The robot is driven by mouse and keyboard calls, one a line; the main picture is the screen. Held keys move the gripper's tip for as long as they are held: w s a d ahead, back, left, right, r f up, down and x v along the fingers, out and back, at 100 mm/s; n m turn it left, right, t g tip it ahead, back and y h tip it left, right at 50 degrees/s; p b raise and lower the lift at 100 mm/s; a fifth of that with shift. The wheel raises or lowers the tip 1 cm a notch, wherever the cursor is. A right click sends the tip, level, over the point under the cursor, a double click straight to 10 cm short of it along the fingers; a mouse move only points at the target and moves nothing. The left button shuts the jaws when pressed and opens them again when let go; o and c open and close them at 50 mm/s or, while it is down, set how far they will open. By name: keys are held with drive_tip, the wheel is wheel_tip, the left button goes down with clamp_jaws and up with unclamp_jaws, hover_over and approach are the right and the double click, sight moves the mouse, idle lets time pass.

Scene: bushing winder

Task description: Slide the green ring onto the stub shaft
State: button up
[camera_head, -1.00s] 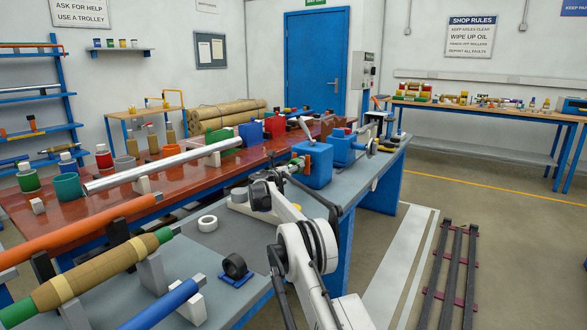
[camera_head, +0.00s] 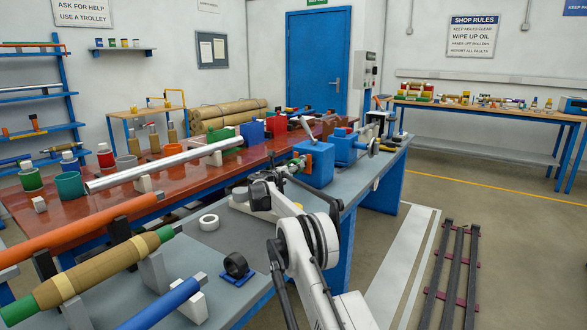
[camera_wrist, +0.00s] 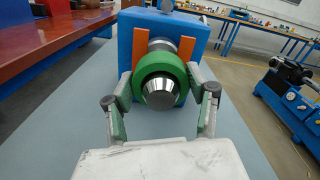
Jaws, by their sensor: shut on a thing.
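The green ring (camera_wrist: 145,68) is between the fingers of my gripper (camera_wrist: 161,82) in the wrist view, which are shut on its left and right sides. The stub shaft (camera_wrist: 160,93) shows its tapered metal end through the ring's hole, so the ring is around the shaft. A grey part of the shaft (camera_wrist: 158,45) shows between the ring and the blue block (camera_wrist: 195,30) behind it, which has two orange strips. In the head view the ring (camera_head: 299,163) is beside the blue block (camera_head: 316,164), partly hidden by my gripper (camera_head: 289,169).
A red bench (camera_head: 105,215) stands to the left. A blue machine (camera_wrist: 290,95) stands at right in the wrist view.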

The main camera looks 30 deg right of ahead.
drive_tip(key=shift+p+x, duration=0.4)
drive_tip(key=shift+x, duration=1.1)
idle(0.5)
drive_tip(key=o, duration=1.2)
drive_tip(key=shift+a, duration=0.15)
drive_tip(key=v, duration=1.1)
drive_tip(key=shift+s+a, duration=0.25)
drive_tip(key=shift+a, duration=0.1)
